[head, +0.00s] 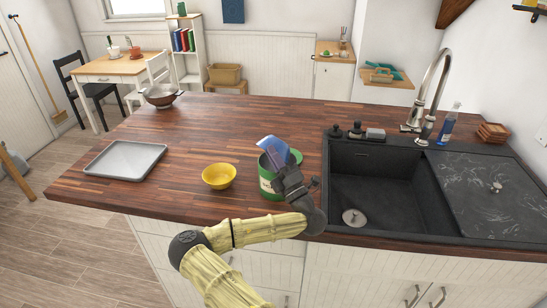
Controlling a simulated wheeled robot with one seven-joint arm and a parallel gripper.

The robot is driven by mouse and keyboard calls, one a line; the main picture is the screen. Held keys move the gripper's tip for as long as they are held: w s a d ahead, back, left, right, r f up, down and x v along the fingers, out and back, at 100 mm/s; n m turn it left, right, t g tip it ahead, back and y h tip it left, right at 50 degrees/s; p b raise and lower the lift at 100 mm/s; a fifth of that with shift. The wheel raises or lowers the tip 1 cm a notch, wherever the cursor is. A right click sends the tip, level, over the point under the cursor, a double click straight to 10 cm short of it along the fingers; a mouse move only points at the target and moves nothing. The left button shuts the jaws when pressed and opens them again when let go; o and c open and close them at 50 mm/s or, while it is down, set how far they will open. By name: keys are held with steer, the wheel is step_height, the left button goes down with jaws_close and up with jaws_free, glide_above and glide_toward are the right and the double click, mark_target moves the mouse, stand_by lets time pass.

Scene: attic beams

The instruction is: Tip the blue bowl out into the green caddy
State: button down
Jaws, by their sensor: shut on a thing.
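My gripper (287,180) is at the green caddy (267,184), which stands on the wooden counter left of the sink. The gripper is shut on the blue bowl (273,149). The bowl is tilted steeply on its side above the caddy's opening. The gripper and wrist hide the caddy's right side.
A yellow bowl (219,176) stands just left of the caddy. The counter's middle (215,130) is clear.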

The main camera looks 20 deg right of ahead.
steer(key=shift+r, duration=0.1)
steer(key=shift+r+p, duration=0.55)
steer(key=shift+r, duration=0.1)
steer(key=shift+f, duration=0.1)
stand_by(0.3)
steer(key=shift+f+b, duration=0.65)
steer(key=shift+r+p, duration=0.45)
steer(key=shift+r, duration=0.2)
steer(key=shift+f, duration=0.1)
